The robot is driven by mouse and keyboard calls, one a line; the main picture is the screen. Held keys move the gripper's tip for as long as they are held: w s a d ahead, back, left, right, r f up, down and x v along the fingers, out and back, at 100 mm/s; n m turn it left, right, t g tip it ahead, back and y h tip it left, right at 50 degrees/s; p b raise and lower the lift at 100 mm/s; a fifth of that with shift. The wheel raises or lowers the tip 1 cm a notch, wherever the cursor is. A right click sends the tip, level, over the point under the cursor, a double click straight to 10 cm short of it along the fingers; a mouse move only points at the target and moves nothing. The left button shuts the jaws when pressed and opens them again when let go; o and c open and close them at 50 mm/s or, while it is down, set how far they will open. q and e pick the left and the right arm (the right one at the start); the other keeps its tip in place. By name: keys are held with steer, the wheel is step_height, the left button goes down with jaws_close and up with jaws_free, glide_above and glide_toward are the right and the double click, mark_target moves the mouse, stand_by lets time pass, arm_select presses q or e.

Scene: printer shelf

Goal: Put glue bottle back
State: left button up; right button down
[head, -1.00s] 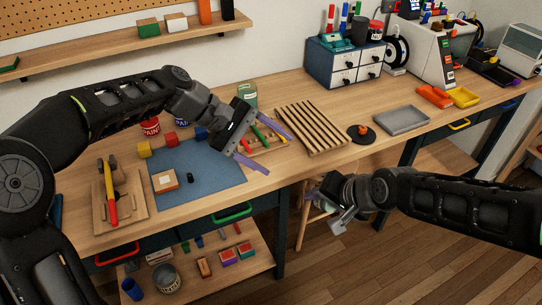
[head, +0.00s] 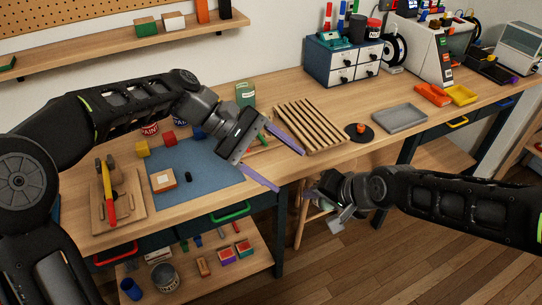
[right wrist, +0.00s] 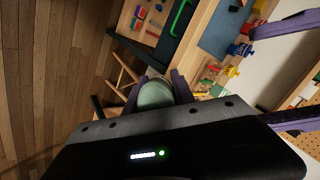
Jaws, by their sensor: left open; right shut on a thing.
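My right gripper (right wrist: 158,82) is shut on a pale green, round-ended thing (right wrist: 155,96), perhaps the glue bottle, which sits between its purple fingers in the right wrist view.
A slatted wooden rack (head: 308,127), a dark disc with an orange knob (head: 359,133) and a grey tray (head: 400,118) stand right of the left gripper. A blue mat (head: 205,175) lies left. A green container (head: 245,93) stands behind. A lower shelf (head: 235,267) holds several items.

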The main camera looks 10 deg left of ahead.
arm_select(q)
steer(key=x, duration=0.9)
steer(key=shift+d, duration=0.15)
steer(key=c, duration=1.5)
jaws_close()
arm_select(e)
steer(key=c, duration=1)
jaws_free()
steer(key=v, duration=1.2)
